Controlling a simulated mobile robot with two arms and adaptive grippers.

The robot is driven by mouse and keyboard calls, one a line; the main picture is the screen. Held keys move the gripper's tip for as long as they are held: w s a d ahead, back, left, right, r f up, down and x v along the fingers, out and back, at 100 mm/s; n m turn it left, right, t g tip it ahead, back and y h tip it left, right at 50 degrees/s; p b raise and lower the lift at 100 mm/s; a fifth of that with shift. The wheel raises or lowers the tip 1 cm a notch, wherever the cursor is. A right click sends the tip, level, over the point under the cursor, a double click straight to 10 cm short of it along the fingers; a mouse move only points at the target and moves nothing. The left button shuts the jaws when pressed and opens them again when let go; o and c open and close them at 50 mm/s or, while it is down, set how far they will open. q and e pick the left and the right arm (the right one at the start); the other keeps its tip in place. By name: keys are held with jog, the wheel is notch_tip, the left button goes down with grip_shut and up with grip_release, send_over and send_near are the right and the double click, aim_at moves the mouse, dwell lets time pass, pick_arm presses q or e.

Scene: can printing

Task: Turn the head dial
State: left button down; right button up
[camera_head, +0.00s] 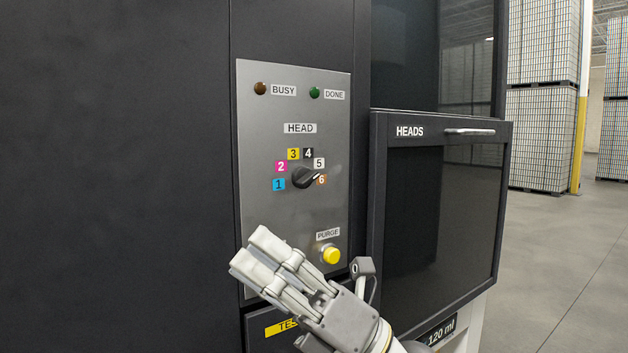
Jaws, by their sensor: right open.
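The head dial (304,178) is a black knob in the middle of the grey control panel (265,215), under the HEAD label. Coloured numbers 1 to 6 stand in an arc around it. Its pointer end is on the right side, toward 5 and 6; I cannot tell exactly which. My right gripper (262,262) is below and left of the dial, in front of the panel's lower part. It is open, with nothing seen between its fingers, and apart from the dial. My left gripper is not in view.
A yellow PURGE button (331,254) sits just above my right gripper's wrist. BUSY (260,88) and DONE (314,92) lamps are at the panel's top, looking unlit. The HEADS door (440,220) with its handle stands to the right. Pallets of cans (540,130) stand far right.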

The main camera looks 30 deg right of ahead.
jog(key=a+n+g, duration=0.2)
jog(key=n+g, duration=0.1)
jog(key=n, duration=0.1)
jog(key=t+h, duration=0.6)
jog(key=h, duration=1.2)
send_near(312, 182)
jog(key=w+p, duration=0.4)
jog(key=w, duration=0.1)
jog(key=w+a+p, duration=0.1)
jog(key=w+p, duration=0.1)
jog(key=w, duration=0.1)
jog(key=shift+w+r, duration=0.25)
jog(key=shift+w+a+f, duration=0.1)
jog(key=shift+w, duration=0.35)
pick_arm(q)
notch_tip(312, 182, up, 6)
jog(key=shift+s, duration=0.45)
